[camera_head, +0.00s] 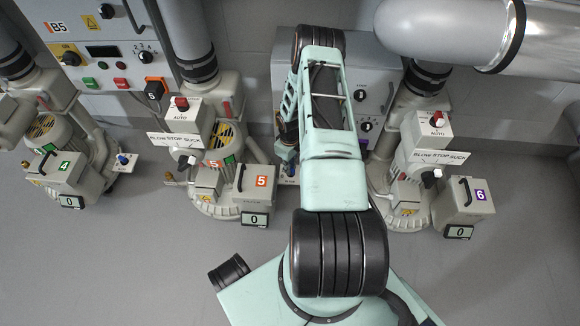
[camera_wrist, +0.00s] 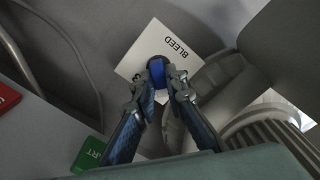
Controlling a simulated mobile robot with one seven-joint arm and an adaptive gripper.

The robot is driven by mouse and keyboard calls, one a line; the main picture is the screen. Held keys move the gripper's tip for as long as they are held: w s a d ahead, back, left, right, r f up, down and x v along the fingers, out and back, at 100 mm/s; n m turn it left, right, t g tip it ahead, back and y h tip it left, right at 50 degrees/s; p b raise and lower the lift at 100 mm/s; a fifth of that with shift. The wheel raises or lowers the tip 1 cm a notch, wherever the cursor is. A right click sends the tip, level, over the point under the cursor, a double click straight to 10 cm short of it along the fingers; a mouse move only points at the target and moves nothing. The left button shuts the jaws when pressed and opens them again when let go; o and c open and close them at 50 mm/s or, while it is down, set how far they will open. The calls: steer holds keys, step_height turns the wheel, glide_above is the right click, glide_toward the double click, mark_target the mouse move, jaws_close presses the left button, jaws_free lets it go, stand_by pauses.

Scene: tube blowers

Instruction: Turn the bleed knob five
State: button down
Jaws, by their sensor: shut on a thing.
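The bleed knob (camera_wrist: 157,69) is blue and stands in front of a white plate marked BLEED (camera_wrist: 168,48) in the wrist view. My gripper (camera_wrist: 161,84) is shut on this knob, with one fingertip on each side of it. The knob's front is partly covered by the fingers. In the head view, blower five (camera_head: 229,170) has an orange 5 label (camera_head: 262,181) and a small display reading 0 (camera_head: 256,219). My arm covers the area just right of this blower, so the grip on the knob cannot be made out there.
Blower four (camera_head: 61,165) with its own blue knob (camera_head: 122,159) stands at left, and blower six (camera_head: 432,175) at right. A grey control box (camera_head: 366,75) is behind my arm. In the wrist view, a green button (camera_wrist: 88,154) and a red one (camera_wrist: 7,98) are at left. Open floor lies in front.

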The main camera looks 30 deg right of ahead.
steer(key=shift+n, duration=1.1)
steer(key=c, duration=2)
jaws_free()
steer(key=shift+o, duration=0.2)
step_height(320, 180, up, 12)
